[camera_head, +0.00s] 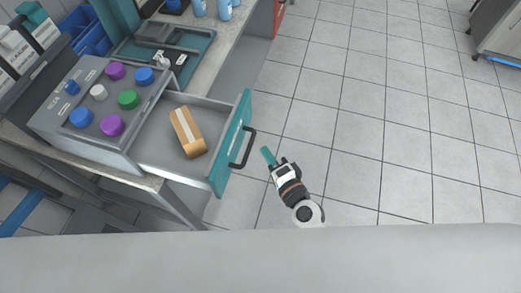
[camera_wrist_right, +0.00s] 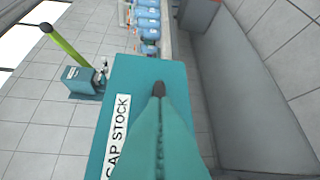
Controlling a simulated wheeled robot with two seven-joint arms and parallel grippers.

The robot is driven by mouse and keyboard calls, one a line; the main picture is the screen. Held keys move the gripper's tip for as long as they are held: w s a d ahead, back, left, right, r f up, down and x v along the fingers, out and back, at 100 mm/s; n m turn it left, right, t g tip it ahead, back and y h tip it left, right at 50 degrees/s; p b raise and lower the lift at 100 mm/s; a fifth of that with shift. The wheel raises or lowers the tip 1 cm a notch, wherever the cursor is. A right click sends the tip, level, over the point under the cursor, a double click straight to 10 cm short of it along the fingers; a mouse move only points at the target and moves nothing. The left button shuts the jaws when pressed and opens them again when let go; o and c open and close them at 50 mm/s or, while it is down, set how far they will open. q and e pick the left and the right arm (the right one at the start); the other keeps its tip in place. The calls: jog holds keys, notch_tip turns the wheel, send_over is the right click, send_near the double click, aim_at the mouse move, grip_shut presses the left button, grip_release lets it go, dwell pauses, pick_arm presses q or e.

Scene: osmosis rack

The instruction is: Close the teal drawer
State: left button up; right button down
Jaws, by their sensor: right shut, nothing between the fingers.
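The teal drawer (camera_head: 231,150) is pulled out from the grey cabinet under the colored caps in the head view. Its front is teal with a dark bar handle (camera_head: 246,148), and a brown box with a pale stripe (camera_head: 187,132) lies inside. My right gripper (camera_head: 268,155) is shut and empty, just right of the handle in the picture, apart from it as far as I can tell. In the right wrist view, the shut teal fingers (camera_wrist_right: 159,90) show in front of a teal panel (camera_wrist_right: 178,75) with a "CAP STOCK" label (camera_wrist_right: 116,135). My left gripper is not in view.
The cabinet top (camera_head: 75,95) carries several purple, blue, green and white caps. A teal-and-grey tray (camera_head: 190,42) and blue-labelled bottles (camera_head: 224,10) stand on the bench behind. Open tiled floor (camera_head: 370,130) lies to the right.

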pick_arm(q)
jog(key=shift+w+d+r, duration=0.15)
pick_arm(e)
jog(key=shift+w+a+f, duration=0.1)
jog(key=shift+w+a, duration=0.05)
jog(key=shift+a, duration=0.35)
jog(key=shift+w+a+f, duration=0.1)
jog(key=shift+w+a, duration=0.05)
jog(key=shift+a, duration=0.35)
